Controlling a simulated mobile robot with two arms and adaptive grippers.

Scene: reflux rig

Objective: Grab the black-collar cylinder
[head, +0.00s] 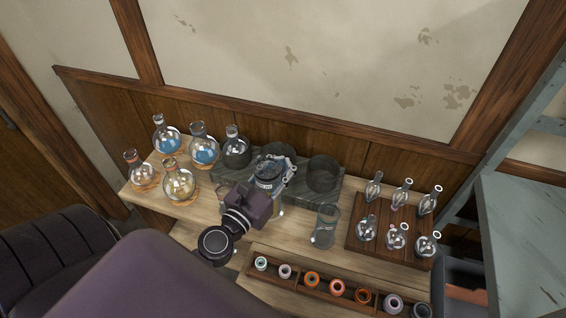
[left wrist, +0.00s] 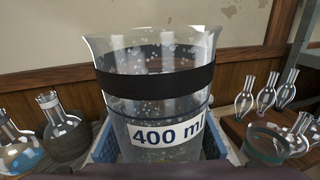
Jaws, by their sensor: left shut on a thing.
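The black-collar cylinder (left wrist: 158,83) is a clear glass vessel with a wide black band and a white "400 ml" label, filling the middle of the left wrist view. In the head view it is mostly hidden, with its rim and upper part (head: 267,172) showing at my left gripper (head: 274,176). My left gripper is shut on it, with a blue finger on each side of the glass in the left wrist view. The cylinder looks upright; I cannot tell whether its base touches the table. My right gripper is not in view.
Another clear glass cylinder (head: 325,228) stands just right of my left gripper. Dark round holders (head: 322,176) sit on a grey slab behind. Several round flasks (head: 179,181) stand left. A wooden rack (head: 379,246) holds several small glass pieces right; a tray (head: 319,294) of coloured rings lies in front.

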